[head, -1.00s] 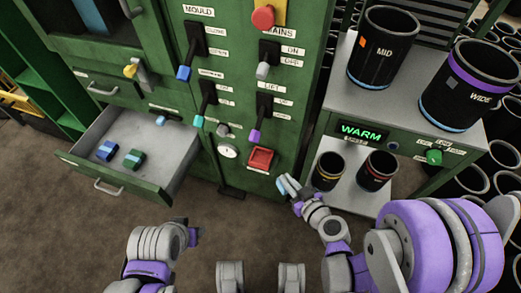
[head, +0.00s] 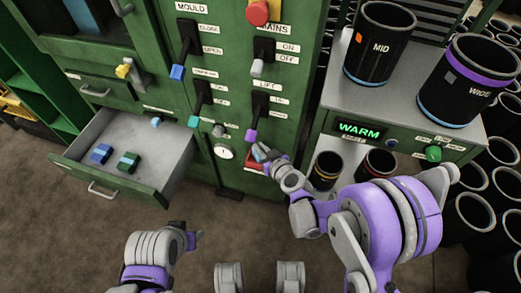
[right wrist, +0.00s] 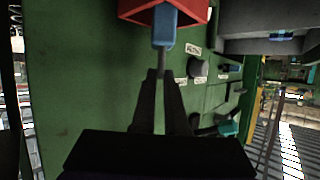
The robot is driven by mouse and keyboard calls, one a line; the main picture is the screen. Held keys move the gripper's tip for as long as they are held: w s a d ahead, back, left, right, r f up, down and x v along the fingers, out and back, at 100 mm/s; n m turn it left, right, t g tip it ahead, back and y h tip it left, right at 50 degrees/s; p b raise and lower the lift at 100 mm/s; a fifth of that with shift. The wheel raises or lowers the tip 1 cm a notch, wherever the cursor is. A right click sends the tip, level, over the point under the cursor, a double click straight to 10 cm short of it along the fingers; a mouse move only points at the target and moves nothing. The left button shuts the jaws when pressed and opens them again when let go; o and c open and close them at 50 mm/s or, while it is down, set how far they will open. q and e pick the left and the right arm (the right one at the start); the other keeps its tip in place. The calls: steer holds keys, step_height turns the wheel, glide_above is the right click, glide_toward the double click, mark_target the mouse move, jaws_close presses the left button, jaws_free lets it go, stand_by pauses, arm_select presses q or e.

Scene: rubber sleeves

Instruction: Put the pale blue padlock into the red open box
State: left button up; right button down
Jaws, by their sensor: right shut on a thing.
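In the head view my right gripper (head: 262,153) is at the green cabinet front, just above the red open box (head: 251,165). The right wrist view shows its dark fingers (right wrist: 160,75) closed on the thin grey shackle of the pale blue padlock (right wrist: 166,26). The padlock's body overlaps the red box (right wrist: 135,11) in that view; I cannot tell whether it is inside the opening. In the head view, gripper and padlock partly hide the box. My left gripper (head: 195,240) is low at centre left, away from the cabinet; its fingers are unclear.
Levers with coloured tips, such as the purple one (head: 251,136), stick out above the box. A grey shelf with black cylinders (head: 380,45) stands at right.

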steer(key=shift+f, duration=0.45)
steer(key=shift+r, duration=0.1)
steer(key=c, duration=1.4)
jaws_free()
steer(key=shift+f, duration=0.2)
steer(key=o, duration=0.5)
steer(key=shift+c, duration=0.2)
steer(key=shift+r, duration=0.2)
steer(key=shift+s+d+r, duration=0.15)
steer(key=shift+s+d, duration=0.05)
steer(key=shift+s, duration=0.1)
steer(key=p+v, duration=0.2)
steer(key=v, duration=0.9)
steer(key=shift+s, duration=0.15)
